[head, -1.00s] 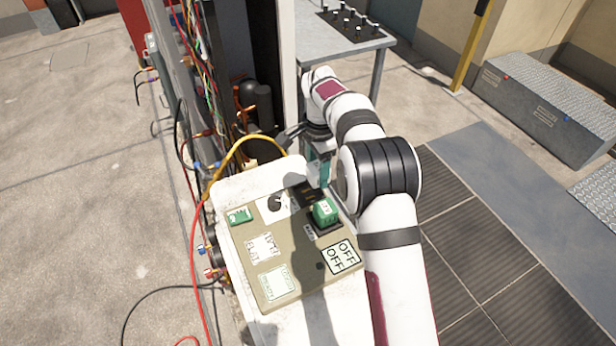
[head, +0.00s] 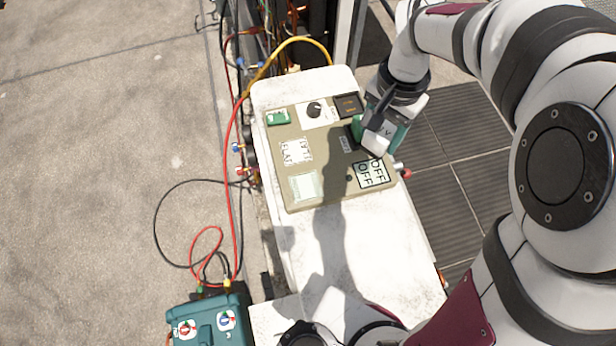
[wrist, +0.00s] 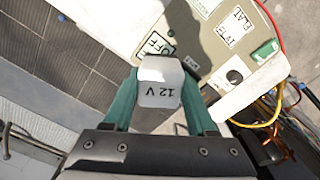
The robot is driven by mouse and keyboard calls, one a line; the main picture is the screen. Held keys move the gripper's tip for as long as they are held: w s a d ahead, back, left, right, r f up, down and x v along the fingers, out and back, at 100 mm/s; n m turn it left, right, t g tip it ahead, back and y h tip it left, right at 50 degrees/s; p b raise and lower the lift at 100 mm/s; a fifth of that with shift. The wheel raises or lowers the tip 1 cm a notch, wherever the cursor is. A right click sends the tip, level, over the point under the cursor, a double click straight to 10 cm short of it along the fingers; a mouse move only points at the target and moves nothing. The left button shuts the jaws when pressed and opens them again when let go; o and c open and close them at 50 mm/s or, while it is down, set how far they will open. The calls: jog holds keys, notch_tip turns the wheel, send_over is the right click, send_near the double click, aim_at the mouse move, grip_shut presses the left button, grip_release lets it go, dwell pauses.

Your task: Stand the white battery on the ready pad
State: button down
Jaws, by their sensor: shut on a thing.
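My gripper (wrist: 160,95) has teal fingers. It is shut on the white battery (wrist: 160,90), marked "12 V", which fills the gap between them. In the head view my gripper (head: 385,128) is over the right side of the tan board, with the battery partly hidden by my wrist. A dark square pad (head: 348,106) with orange lettering lies bare at the board's back right corner; the lettering is too small to read. I cannot tell whether the battery touches the board.
The tan board (head: 325,185) lies on a white worn housing (head: 340,250). It carries a dial (head: 314,110), a green card (head: 279,117) and an OFF label (head: 372,174). A yellow hose (head: 300,42) arcs behind it. A teal gauge case (head: 210,320) is at front left.

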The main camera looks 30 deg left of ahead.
jog(key=s+d+n, duration=0.1)
jog(key=s+n, duration=0.1)
jog(key=s, duration=0.4)
jog(key=s+a+f, duration=0.1)
jog(key=a+f, duration=0.1)
jog(key=a, duration=0.1)
jog(key=s+a+f, duration=0.1)
jog(key=a+f, duration=0.2)
jog(key=a, duration=0.1)
jog(key=s+a+f, duration=0.1)
jog(key=a+f, duration=0.1)
jog(key=a, duration=0.1)
jog(key=shift+a+f, duration=0.15)
send_over(305, 187)
jog(key=shift+f, duration=2.25)
jog(key=shift+c, duration=1)
grip_release()
jog(key=shift+f, duration=0.1)
